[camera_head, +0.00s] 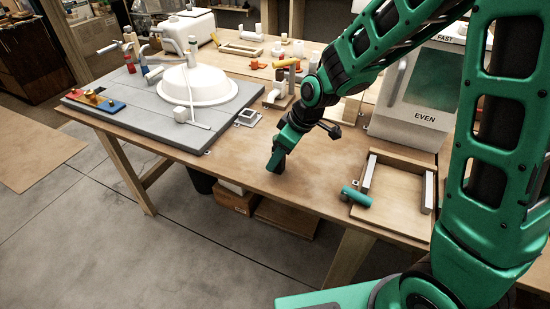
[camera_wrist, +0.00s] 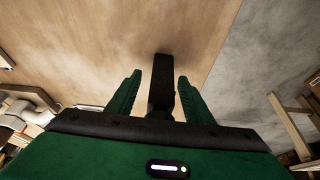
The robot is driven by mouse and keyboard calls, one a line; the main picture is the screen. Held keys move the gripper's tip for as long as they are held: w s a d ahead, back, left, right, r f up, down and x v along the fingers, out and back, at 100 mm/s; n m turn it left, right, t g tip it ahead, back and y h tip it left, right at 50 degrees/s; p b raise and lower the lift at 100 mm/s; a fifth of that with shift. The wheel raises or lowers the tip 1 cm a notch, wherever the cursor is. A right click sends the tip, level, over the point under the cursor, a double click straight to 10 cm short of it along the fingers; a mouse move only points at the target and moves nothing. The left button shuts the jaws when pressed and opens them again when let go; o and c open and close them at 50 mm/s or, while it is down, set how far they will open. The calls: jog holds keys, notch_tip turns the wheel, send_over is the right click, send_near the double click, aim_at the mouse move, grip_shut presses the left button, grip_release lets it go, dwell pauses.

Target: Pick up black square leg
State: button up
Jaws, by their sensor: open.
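The black square leg (camera_wrist: 162,84) shows in the wrist view as a dark upright bar between my two green fingers. My gripper (camera_wrist: 158,88) is open, with one finger on each side of the leg and a visible gap to the left finger. The right finger is close to it; I cannot tell if they touch. In the head view my gripper (camera_head: 275,160) points down over the front part of the wooden workbench (camera_head: 235,174). There the leg is not clearly told apart from the dark gripper parts.
A white basin (camera_head: 197,86) stands on a grey board (camera_head: 120,104) at the left. A wooden frame (camera_head: 388,206) with a teal cylinder (camera_head: 356,196) lies at the right, before a white oven-like box (camera_head: 412,100). The bench front around my gripper is mostly clear.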

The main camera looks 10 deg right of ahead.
jog(key=shift+f, duration=0.1)
grip_shut()
dwell(0.3)
